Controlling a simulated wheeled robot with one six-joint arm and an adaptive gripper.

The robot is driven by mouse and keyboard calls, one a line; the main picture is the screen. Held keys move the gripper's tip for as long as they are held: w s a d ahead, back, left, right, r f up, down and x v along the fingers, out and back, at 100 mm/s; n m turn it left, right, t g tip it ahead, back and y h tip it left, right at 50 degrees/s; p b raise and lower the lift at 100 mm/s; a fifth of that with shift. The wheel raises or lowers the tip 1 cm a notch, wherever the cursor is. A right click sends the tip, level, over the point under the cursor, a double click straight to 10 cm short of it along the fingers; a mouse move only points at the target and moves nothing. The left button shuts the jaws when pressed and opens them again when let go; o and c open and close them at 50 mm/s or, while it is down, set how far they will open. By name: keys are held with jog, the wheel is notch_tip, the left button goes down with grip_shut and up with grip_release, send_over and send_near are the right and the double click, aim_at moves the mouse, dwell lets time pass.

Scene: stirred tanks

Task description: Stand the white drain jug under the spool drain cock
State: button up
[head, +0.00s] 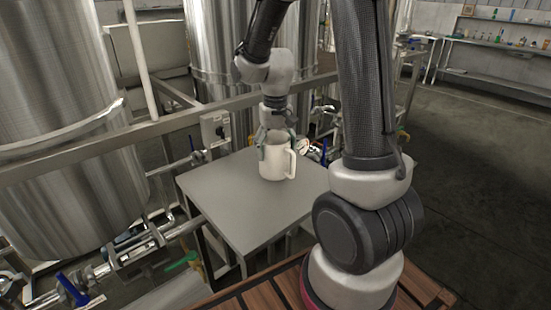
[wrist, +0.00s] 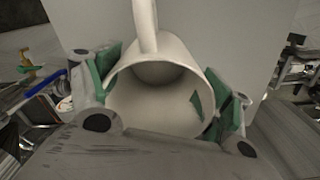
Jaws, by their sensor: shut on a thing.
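The white drain jug (head: 274,163) stands upright at the far part of a grey table in the head view, with its handle to the right. My gripper (head: 275,141) comes down on it from above, its fingers at the jug's rim. In the wrist view the jug (wrist: 165,60) is seen from above, open and looking empty, with its handle toward the top of the picture. I cannot tell which of the cocks in view is the spool drain cock.
The grey table (head: 225,205) has bare room left and in front of the jug. A control box (head: 215,130) and blue-handled valve (head: 193,148) sit behind it. Pipework with a blue-handled valve (head: 72,288) and green-handled valve (head: 183,262) runs low left. Steel tanks (head: 60,120) stand behind.

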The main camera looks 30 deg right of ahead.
jog(key=shift+f, duration=1.4)
jog(key=shift+a, duration=0.1)
jog(key=o, duration=1.1)
jog(key=shift+f, duration=0.1)
